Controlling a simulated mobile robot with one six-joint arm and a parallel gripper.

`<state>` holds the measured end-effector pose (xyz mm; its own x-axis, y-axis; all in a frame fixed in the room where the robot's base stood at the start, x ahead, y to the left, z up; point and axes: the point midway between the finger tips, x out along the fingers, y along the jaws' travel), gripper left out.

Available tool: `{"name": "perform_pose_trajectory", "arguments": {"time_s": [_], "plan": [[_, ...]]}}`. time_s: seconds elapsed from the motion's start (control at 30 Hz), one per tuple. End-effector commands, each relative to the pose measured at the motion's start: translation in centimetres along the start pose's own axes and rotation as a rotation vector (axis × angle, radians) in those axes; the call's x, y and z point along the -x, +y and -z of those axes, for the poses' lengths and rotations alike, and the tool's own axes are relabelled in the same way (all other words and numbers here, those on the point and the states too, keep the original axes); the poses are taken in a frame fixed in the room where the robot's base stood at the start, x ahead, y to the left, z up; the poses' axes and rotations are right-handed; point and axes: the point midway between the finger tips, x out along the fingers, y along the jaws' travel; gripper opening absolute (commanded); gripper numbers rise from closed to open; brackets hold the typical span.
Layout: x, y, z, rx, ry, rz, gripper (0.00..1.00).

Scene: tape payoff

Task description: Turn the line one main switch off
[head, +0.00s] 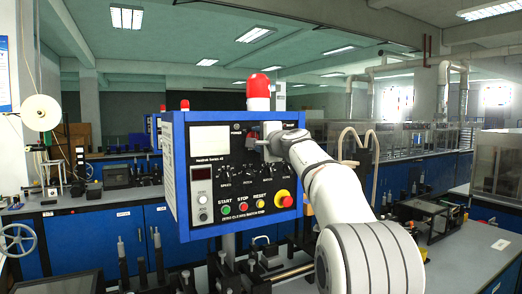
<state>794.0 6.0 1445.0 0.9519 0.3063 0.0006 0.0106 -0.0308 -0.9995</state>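A blue control box with a black front panel (225,170) stands in the middle of the head view. My white arm reaches in from the lower right, and my gripper (262,143) is at the panel's upper right. The gripper is small and partly covered by my wrist, so I cannot tell whether its fingers are open or shut, or touching anything. A light grey plate (271,128) shows right behind it. I cannot make out which part is the line one main switch; my gripper and wrist hide some of that area.
The panel has a row of black knobs (247,168), a green start button (226,210), a red stop button (243,208) and a red emergency knob (284,199). A red beacon (258,86) stands on top. Bench fixtures (140,265) crowd below.

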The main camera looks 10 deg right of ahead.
Motion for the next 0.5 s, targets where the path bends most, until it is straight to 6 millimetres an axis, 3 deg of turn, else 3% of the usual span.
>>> {"name": "perform_pose_trajectory", "arguments": {"time_s": [0.5], "plan": [[-0.07, 0.42, -0.11, 0.475, -0.003, 0.000, 0.21]]}}
